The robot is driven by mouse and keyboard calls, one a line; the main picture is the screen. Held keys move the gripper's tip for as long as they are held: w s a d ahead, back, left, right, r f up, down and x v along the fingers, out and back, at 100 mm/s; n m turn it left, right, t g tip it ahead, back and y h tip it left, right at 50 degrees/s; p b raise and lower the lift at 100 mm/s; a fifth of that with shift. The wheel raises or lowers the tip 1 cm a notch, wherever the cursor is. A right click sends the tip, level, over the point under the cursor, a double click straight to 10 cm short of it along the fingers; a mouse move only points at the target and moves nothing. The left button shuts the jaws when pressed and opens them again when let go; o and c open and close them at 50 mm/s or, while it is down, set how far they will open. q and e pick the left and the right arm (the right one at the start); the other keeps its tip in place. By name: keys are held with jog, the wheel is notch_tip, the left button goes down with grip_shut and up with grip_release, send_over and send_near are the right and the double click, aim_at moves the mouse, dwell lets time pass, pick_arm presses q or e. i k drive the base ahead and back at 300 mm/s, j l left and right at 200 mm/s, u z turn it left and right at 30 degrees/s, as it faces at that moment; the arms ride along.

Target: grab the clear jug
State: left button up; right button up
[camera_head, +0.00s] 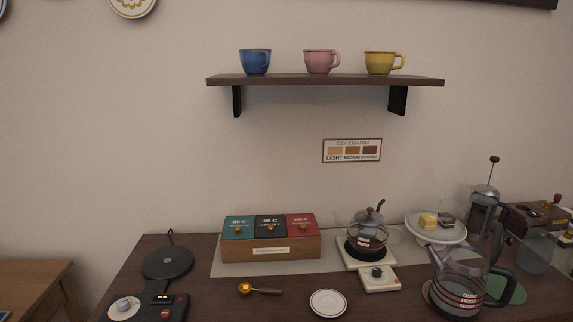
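A clear glass jug (537,254) stands at the far right of the dark wooden table, behind and to the right of a large glass kettle. The large glass kettle (459,265) has a dark handle on its right, a spout on its left and red lines near its base. The kettle stands near the front right of the table. Neither of my grippers shows in the head view, so I cannot see how they stand relative to the jug.
A French press (484,208), a wooden grinder (538,215) and a cake stand (436,236) crowd the jug's area. A small teapot (367,232) sits on a warmer. A tea box (270,248), saucer (328,302) and scoop (262,290) lie further left. A wall shelf (325,80) holds three cups.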

aim_at(535, 253)
jog(key=k+l+z, duration=0.15)
jog(key=l+z, duration=0.7)
jog(key=k+j, duration=0.05)
jog(key=j, duration=0.05)
